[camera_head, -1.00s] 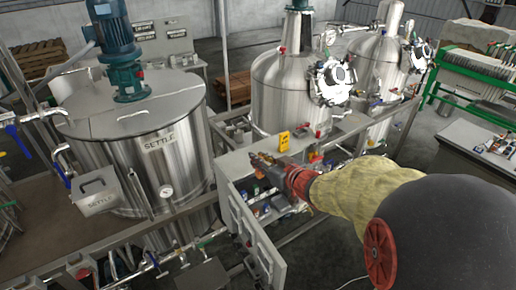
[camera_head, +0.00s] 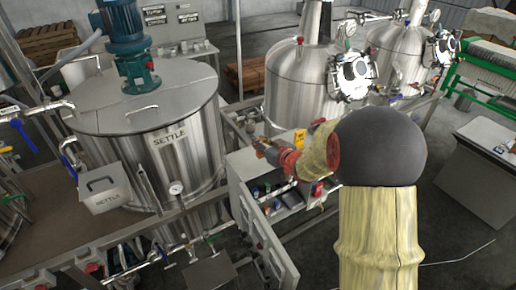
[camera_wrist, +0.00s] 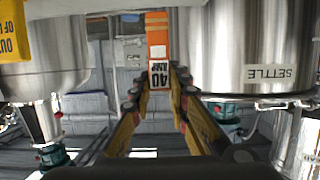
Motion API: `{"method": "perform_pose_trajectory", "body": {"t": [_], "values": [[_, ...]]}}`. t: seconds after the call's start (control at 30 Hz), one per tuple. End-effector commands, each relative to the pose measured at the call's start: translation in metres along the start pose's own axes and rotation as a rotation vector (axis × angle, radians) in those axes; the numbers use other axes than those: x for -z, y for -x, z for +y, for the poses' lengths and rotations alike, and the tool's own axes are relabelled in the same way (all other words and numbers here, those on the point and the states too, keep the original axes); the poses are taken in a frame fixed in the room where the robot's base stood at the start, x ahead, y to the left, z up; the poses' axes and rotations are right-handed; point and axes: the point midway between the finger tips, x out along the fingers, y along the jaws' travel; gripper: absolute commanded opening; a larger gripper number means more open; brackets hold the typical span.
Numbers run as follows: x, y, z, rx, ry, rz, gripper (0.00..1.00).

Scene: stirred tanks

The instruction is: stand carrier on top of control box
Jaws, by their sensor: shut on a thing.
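My gripper (camera_head: 258,144) is shut on an orange carrier (camera_wrist: 157,30) with a white label reading 40, which shows upside down between the fingertips in the wrist view. In the head view the carrier is too small and covered to make out clearly. The control box (camera_head: 238,165) is a grey cabinet with a flat top, and its door (camera_head: 262,238) hangs open at the front. My gripper is over the rear left part of the box top in the head view. I cannot tell the gap between carrier and box top.
A yellow sign (camera_head: 300,139) stands at the box's back. The large SETTLE tank (camera_head: 165,140) is close on the left, with a grey handled box (camera_head: 103,190) at its side. Two more steel vessels (camera_head: 300,90) stand behind. Pipes and valves run below left.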

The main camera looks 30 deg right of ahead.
Motion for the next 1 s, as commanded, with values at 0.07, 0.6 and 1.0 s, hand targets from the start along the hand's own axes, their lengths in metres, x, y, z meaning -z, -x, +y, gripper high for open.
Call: {"method": "perform_pose_trajectory", "body": {"t": [0.07, 0.6, 1.0], "values": [[-0.007, -0.012, 0.000, 0.002, 0.000, 0.000, 0.00], [-0.045, -0.038, 0.004, 0.000, -0.001, 0.001, 0.00], [-0.052, -0.041, 0.004, 0.000, 0.002, 0.003, 0.00]]}}
